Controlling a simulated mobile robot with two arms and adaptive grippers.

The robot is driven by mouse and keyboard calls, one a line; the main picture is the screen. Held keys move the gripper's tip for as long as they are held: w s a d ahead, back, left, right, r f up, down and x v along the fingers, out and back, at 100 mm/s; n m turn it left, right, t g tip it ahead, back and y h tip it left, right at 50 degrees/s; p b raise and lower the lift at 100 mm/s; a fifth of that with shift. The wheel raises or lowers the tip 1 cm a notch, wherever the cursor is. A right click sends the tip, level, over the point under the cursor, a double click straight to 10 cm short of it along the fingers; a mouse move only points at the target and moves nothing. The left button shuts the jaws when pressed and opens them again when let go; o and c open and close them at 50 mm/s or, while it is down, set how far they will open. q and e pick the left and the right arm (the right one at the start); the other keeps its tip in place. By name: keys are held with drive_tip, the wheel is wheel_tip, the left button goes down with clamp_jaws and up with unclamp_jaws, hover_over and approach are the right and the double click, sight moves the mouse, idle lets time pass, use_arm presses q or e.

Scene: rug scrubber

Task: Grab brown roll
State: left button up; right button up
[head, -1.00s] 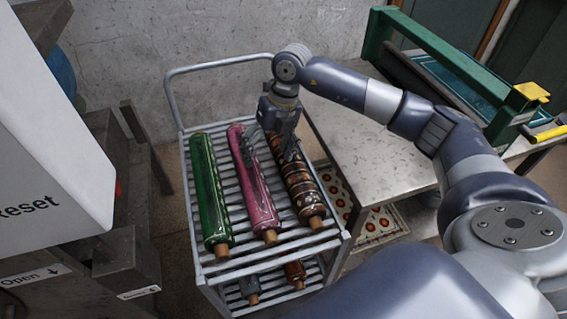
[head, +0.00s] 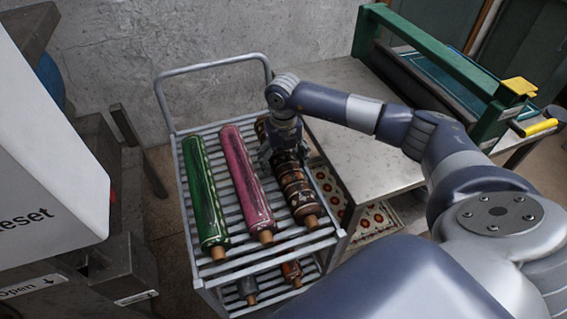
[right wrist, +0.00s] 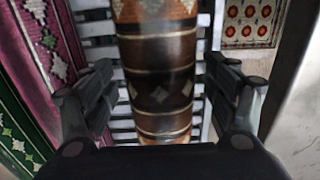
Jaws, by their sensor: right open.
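The brown roll (head: 296,187), banded with dark and light stripes and diamonds, lies on the top rack of the cart at the right of the other rolls. My right gripper (head: 283,157) is over its far half, pointing down. In the right wrist view the brown roll (right wrist: 160,80) runs between the two open fingers of my right gripper (right wrist: 160,98), one on each side, with gaps of slatted rack showing beside it. The fingers do not appear to touch it. My left gripper is not in view.
A pink roll (head: 247,185) and a green roll (head: 204,195) lie left of it on the grey cart (head: 166,100). Smaller rolls are on the lower shelf. A metal table (head: 352,150) stands close on the right. A grey machine (head: 50,170) is at the left.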

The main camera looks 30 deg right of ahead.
drive_tip(key=shift+f, duration=0.55)
drive_tip(key=c, duration=1.8)
drive_tip(key=shift+r, duration=0.1)
clamp_jaws()
